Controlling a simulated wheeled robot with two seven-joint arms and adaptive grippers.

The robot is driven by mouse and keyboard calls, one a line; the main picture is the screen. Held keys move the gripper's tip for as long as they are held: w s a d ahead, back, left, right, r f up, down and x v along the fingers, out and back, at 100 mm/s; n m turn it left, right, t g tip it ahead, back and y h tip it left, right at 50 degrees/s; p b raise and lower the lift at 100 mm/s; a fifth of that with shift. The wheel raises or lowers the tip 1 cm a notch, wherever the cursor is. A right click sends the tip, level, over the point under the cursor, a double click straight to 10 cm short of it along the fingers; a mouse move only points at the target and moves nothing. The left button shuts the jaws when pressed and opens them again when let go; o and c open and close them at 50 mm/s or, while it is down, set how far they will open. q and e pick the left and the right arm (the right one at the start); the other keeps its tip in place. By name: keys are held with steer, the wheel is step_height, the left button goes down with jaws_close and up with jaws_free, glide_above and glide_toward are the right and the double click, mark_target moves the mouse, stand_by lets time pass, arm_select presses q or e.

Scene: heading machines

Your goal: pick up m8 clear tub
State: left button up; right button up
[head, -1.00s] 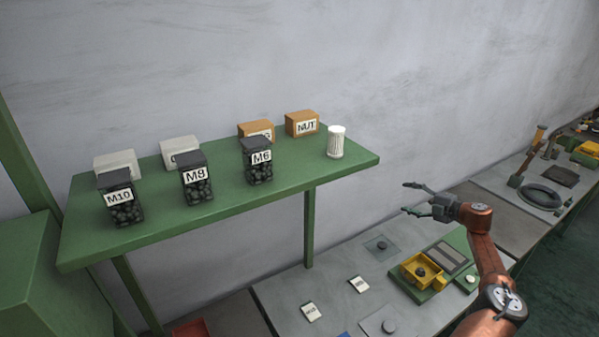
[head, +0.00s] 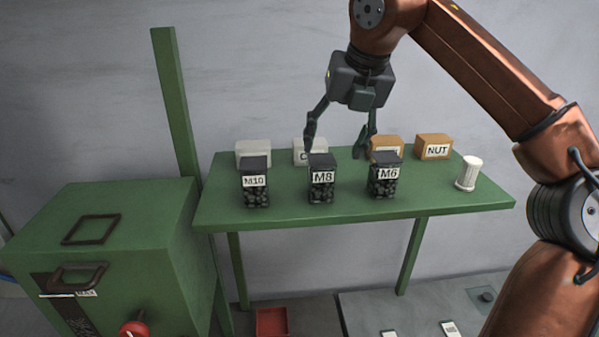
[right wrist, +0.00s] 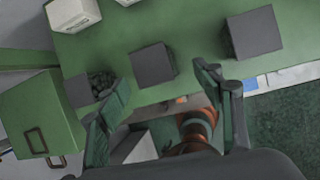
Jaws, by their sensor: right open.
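The M8 clear tub (head: 322,180) stands upright on the green shelf, with a dark lid, a white M8 label and dark pieces inside. My right gripper (head: 336,148) is open and empty, pointing down above the shelf close to the M8 tub. In the right wrist view the M8 tub's dark lid (right wrist: 153,65) shows between and just beyond the two spread fingertips (right wrist: 163,83). Whether a finger touches it I cannot tell. My left gripper is not in view.
The M10 tub (head: 255,184) stands to the left and the M6 tub (head: 384,178) to the right. Behind are pale boxes and brown boxes, including the NUT box (head: 433,147). A white ribbed cylinder (head: 468,174) stands at the right. A green cabinet (head: 110,245) is at left.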

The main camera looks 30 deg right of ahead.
mark_target(323, 162)
steer(key=shift+s+a+f+n+g+h, duration=0.1)
steer(key=shift+s+a+n+g+h, duration=0.25)
steer(key=shift+a+h, duration=0.2)
steer(key=shift+w+a+f, duration=0.1)
steer(key=shift+a+f, duration=0.05)
steer(key=shift+f, duration=0.1)
steer(key=shift+b+x, duration=0.3)
steer(key=shift+x, duration=0.65)
steer(key=x, duration=0.3)
steer(key=w+p+x, duration=0.1)
steer(key=x, duration=0.1)
steer(key=shift+w+f, duration=0.15)
steer(key=shift+w, duration=0.1)
steer(key=shift+s, duration=0.1)
steer(key=shift+c, duration=0.3)
steer(key=shift+a, duration=0.1)
steer(key=shift+c, duration=0.6)
steer(key=c, duration=1.4)
